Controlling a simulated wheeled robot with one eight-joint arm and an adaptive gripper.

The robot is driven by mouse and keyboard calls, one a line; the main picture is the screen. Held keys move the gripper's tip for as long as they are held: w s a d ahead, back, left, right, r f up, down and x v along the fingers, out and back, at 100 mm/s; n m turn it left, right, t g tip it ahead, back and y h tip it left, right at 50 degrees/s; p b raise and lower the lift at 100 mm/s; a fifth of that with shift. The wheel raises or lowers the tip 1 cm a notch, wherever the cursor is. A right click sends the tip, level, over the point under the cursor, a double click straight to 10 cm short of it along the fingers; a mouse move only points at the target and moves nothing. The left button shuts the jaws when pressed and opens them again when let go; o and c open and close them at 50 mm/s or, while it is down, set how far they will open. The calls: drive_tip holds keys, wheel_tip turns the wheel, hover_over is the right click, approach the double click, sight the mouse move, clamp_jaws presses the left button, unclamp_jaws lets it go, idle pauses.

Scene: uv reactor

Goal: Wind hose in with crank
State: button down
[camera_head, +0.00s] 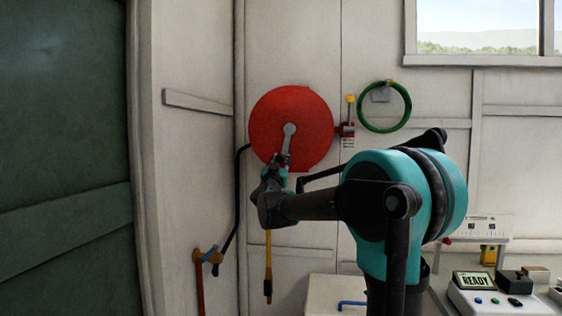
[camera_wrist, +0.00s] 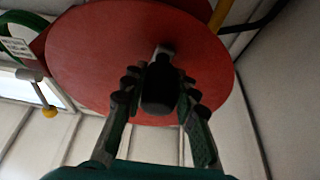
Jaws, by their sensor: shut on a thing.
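The red hose reel (camera_head: 262,118) is a round disc on the white wall, left of centre in the head view. It fills the upper middle of the wrist view (camera_wrist: 105,55). A grey crank arm (camera_head: 287,140) runs from the reel's hub down towards my gripper (camera_head: 278,172). In the wrist view my gripper (camera_wrist: 160,95) is shut on the dark crank handle (camera_wrist: 159,88), with a finger on each side. A yellow hose end (camera_head: 268,262) hangs straight down below the reel. My arm hides part of the area right of the reel's lower edge.
A yellow-topped lever (camera_head: 350,108) and a green ring (camera_head: 384,128) are on the wall right of the reel. A black pipe (camera_head: 238,190) drops to a brass valve (camera_head: 206,256) with a blue handle. A "READY" device (camera_head: 474,282) sits on the bench at lower right.

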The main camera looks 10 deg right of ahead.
sight(268, 121)
drive_tip(key=shift+w+a+r+m, duration=0.1)
drive_tip(key=shift+a+m, duration=0.2)
drive_tip(key=shift+m, duration=0.1)
